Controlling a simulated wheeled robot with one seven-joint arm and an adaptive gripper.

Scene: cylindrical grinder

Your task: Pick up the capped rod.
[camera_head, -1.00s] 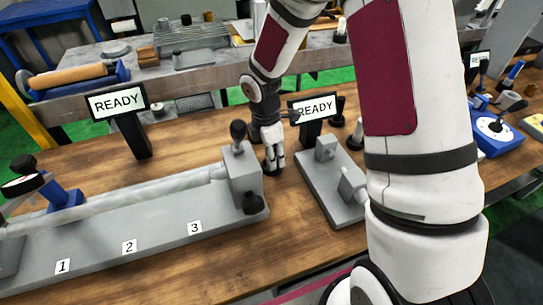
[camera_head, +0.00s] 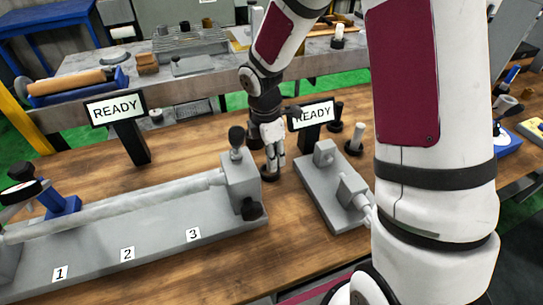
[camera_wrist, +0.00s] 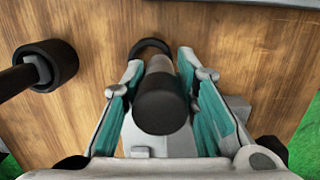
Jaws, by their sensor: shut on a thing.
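The capped rod shows in the wrist view as a round black cap (camera_wrist: 160,108) with a grey shaft (camera_wrist: 158,64) beyond it. It is between the two teal-padded fingers of my gripper (camera_wrist: 155,90), which are shut on it. In the head view my gripper (camera_head: 273,158) points down just right of the grey end block of the long fixture. A black round base (camera_head: 270,175) shows just under the fingers, and a black ring (camera_wrist: 150,44) shows around the shaft's far end in the wrist view. The fingers hide most of the rod in the head view.
The end block (camera_head: 240,180) with black knobs stands close on the left. A grey plate with blocks (camera_head: 325,205) lies at right. A similar grey rod on a black base (camera_head: 356,138) and a READY sign (camera_head: 312,113) stand behind it. My upper arm hides the right side.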

